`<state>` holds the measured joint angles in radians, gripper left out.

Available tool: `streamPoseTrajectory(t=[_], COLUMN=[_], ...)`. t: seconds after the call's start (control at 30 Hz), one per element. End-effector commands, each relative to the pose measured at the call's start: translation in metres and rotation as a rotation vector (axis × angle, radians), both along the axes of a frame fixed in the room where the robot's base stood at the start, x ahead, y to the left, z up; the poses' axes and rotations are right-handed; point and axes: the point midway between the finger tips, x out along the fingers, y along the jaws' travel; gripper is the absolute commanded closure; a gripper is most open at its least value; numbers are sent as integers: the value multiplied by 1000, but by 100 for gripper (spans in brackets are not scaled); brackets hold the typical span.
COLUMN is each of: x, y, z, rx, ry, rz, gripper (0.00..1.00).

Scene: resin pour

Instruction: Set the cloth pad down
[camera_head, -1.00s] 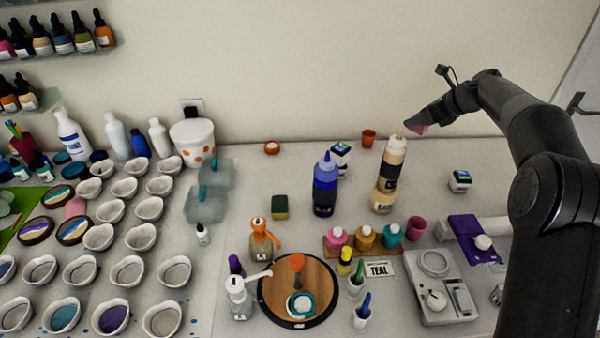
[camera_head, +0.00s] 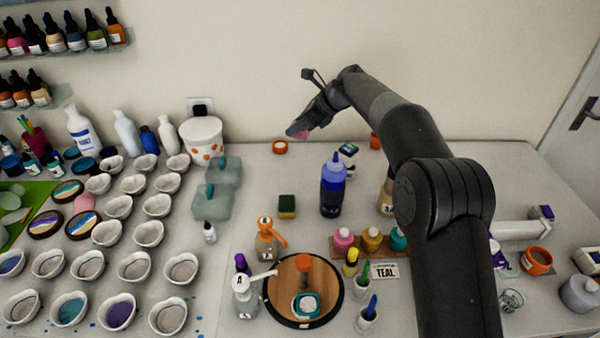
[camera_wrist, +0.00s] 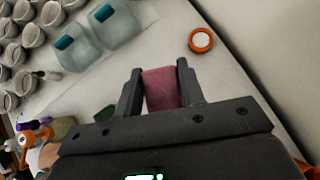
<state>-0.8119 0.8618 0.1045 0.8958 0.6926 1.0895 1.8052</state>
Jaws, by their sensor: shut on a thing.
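The cloth pad (camera_wrist: 161,88) is a dull pink-red piece held between the two fingers of my gripper (camera_wrist: 158,92) in the wrist view. In the head view my gripper (camera_head: 300,132) is high over the back of the table, near the wall, with the pink pad (camera_head: 296,133) at its tip. The gripper is shut on the pad, which is clear of the table.
An orange-rimmed round lid (camera_head: 280,147) lies below near the wall. A blue bottle (camera_head: 332,188) stands to the right, with a sponge (camera_head: 287,206) and pale teal-topped containers (camera_head: 212,200) to the left. Many small cups fill the left side. Bare table surrounds the sponge.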

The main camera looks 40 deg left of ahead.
Motion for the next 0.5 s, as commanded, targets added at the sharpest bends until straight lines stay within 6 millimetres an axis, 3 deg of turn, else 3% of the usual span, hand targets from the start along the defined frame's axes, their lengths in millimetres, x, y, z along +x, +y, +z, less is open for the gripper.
streamPoseTrajectory(t=[0.5], x=[-1], y=[0], z=[-73], rx=[0], ry=[3], rz=[0], gripper=[86])
